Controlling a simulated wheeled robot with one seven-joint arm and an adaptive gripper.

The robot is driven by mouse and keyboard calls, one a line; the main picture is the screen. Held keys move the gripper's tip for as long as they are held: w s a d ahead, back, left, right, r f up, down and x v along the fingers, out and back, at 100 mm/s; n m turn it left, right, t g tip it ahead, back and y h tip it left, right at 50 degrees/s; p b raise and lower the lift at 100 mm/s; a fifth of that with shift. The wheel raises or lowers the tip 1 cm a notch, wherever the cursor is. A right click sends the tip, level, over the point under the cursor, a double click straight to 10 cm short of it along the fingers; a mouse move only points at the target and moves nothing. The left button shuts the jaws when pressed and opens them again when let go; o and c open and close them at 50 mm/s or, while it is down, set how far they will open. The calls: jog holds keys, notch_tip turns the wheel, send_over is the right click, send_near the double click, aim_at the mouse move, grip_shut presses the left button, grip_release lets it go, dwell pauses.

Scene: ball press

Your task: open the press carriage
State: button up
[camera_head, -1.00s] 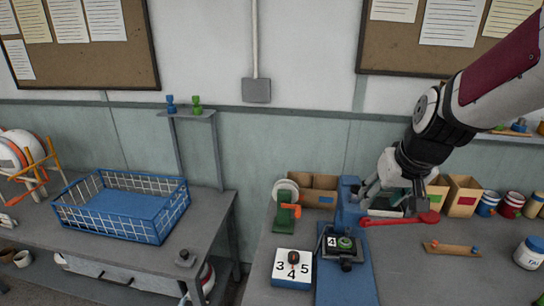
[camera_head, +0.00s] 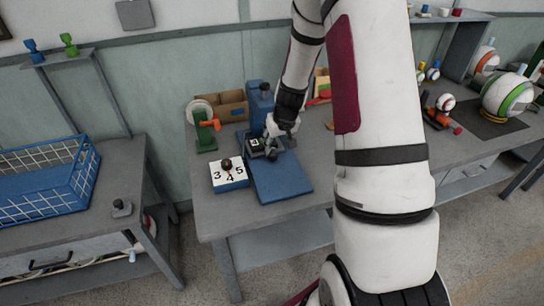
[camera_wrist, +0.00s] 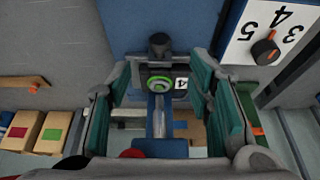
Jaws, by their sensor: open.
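The blue press (camera_head: 262,104) stands on the grey bench with a blue base plate (camera_head: 282,178) in front of it. Its carriage, dark with a green ring (camera_wrist: 157,84) and a white "4" tag, sits low in front of the press column. A dark round knob (camera_wrist: 158,44) stands at the carriage's front end. My gripper (camera_head: 275,148) is down at the carriage. In the wrist view its open teal-padded fingers (camera_wrist: 160,72) lie either side of the carriage and knob. I cannot tell whether they touch. In the head view my gripper partly hides the carriage.
A white dial block (camera_head: 230,175) numbered 3, 4, 5 sits left of the base plate. A green stand with an orange handle (camera_head: 205,128) is behind it. Cardboard bins (camera_head: 232,105) line the back. A blue wire basket (camera_head: 40,185) is on the left table.

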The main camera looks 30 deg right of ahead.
aim_at(273, 155)
jog(key=x, duration=1)
jog(key=shift+w, duration=0.1)
jog(key=shift+c, duration=0.2)
